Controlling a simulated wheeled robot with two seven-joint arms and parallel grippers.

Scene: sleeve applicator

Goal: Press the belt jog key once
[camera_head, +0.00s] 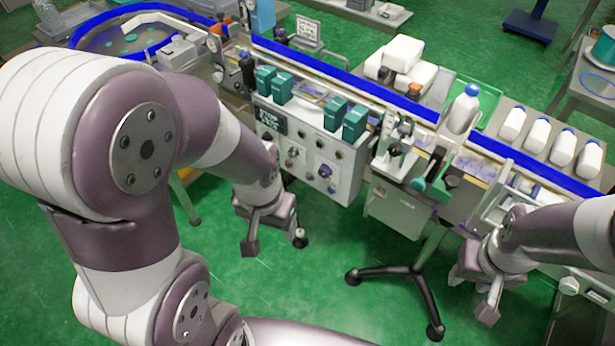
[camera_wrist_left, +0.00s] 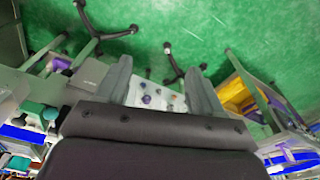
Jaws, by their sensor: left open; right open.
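The control panel (camera_head: 322,167) is on the front of a grey cabinet under the conveyor, with several knobs and buttons and a dark screen (camera_head: 270,118). Which of them is the belt jog key is too small to tell. My left gripper (camera_head: 272,244) is open and empty, in front of and below the panel's left side. In the left wrist view the panel (camera_wrist_left: 158,97) shows between the two open fingers (camera_wrist_left: 158,80), some way off. My right gripper (camera_head: 468,292) is open and empty, low at the right, in front of the conveyor's right part.
Teal boxes (camera_head: 333,113) stand on top of the panel cabinet. A wheeled stand (camera_head: 415,275) is on the green floor (camera_head: 330,290).

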